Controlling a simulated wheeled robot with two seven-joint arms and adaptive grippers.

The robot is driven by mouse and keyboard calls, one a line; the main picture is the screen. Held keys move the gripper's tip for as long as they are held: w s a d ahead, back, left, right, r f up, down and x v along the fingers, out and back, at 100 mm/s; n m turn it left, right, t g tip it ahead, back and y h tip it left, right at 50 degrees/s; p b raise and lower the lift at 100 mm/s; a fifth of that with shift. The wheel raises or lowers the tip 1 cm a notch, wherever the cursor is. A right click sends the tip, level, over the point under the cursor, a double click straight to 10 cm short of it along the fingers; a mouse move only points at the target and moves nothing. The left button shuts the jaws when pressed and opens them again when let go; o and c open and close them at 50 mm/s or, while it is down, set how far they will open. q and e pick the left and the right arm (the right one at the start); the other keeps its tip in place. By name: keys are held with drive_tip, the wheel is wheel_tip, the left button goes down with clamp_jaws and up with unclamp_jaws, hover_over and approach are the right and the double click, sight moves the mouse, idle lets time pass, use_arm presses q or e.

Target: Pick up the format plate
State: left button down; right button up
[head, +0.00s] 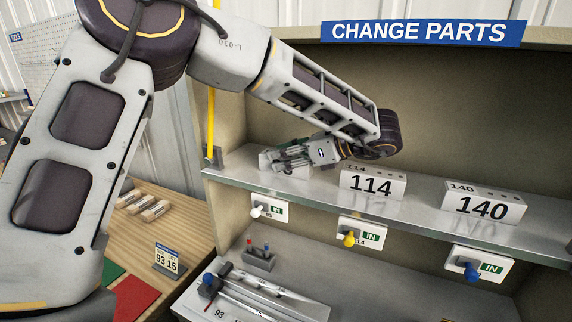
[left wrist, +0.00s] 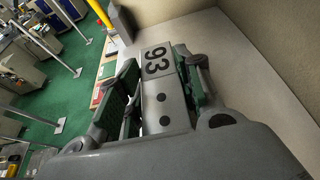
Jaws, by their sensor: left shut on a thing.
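The format plate (left wrist: 162,88) is a light grey block marked 93 with dark round holes, seen in the left wrist view. It lies between the two green-padded fingers of my left gripper (head: 288,160), which is shut on it. I cannot tell whether the plate touches the shelf. My right gripper is not in view.
Blocks marked 114 (head: 372,185) and 140 (head: 483,205) stand on the shelf to the right. Below hang holders with white (head: 257,211), yellow (head: 349,239) and blue (head: 471,271) knobs. The cabinet's left side wall (head: 228,125) is close to the gripper.

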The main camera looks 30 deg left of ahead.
use_arm(q)
drive_tip(key=shift+r, duration=0.1)
drive_tip(key=shift+s+r, duration=0.15)
drive_tip(key=shift+r, duration=0.1)
wheel_tip(320, 180, up, 6)
drive_tip(key=shift+r+b, duration=0.1)
drive_tip(key=shift+b, duration=0.4)
drive_tip(key=shift+s+d+r, duration=0.1)
drive_tip(key=shift+s, duration=0.7)
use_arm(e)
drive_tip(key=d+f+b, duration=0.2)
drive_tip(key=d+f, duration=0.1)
use_arm(q)
drive_tip(key=s+p, duration=0.6)
drive_tip(key=s, duration=1.2)
drive_tip(key=shift+d+p, duration=0.3)
drive_tip(key=shift+d, duration=0.15)
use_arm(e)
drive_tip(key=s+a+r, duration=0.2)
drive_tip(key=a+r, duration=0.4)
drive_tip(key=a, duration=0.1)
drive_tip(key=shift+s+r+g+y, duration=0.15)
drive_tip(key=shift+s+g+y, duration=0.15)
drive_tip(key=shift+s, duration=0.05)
